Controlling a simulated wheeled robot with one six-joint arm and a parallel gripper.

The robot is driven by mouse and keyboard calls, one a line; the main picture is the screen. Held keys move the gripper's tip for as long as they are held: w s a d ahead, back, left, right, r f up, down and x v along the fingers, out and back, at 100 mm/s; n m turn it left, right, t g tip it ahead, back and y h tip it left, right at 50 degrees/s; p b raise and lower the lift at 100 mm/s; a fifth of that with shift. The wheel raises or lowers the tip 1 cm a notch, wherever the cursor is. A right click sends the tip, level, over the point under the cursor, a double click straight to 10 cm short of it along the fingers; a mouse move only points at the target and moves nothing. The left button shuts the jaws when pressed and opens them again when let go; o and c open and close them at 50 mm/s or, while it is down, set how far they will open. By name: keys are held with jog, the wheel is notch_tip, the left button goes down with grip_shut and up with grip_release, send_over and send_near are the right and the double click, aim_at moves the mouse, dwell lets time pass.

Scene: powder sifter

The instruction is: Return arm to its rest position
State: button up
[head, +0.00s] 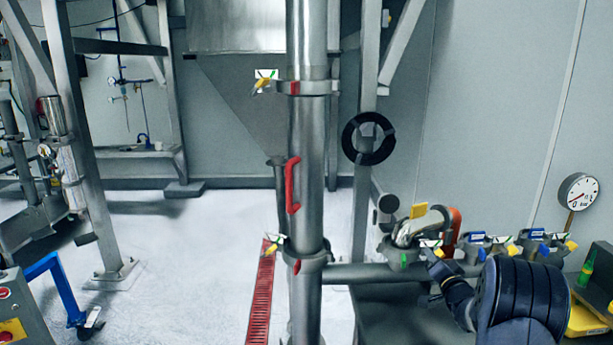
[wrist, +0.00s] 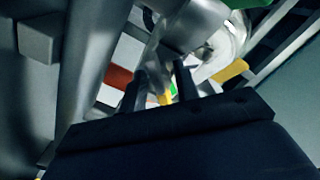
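My arm (head: 520,300) reaches in from the lower right in the head view, its dark wrist beside the pipe fittings. My gripper (head: 432,262) is small and partly lost against the fittings there. In the wrist view, the two dark fingers of my gripper (wrist: 159,70) stand apart with a gap between them. Pipework and a yellow part (wrist: 165,98) show beyond the gap. I see nothing clearly held. Whether the fingers touch the fitting cannot be told.
A tall steel pipe (head: 306,130) with red handles stands left of the arm. A horizontal pipe (head: 350,273) runs from it to clamped fittings (head: 480,242) with coloured tabs. A pressure gauge (head: 578,192) is at right. The floor (head: 190,250) left of the pipe is largely open.

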jog(key=shift+s, duration=0.15)
jog(key=s+b, duration=0.3)
jog(key=s, duration=0.8)
jog(key=w+p, duration=0.3)
jog(key=w, duration=0.8)
jog(key=shift+w+n, duration=0.15)
jog(key=shift+n, duration=0.15)
jog(key=n, duration=0.3)
jog(key=shift+b, duration=0.35)
jog(key=n, duration=0.6)
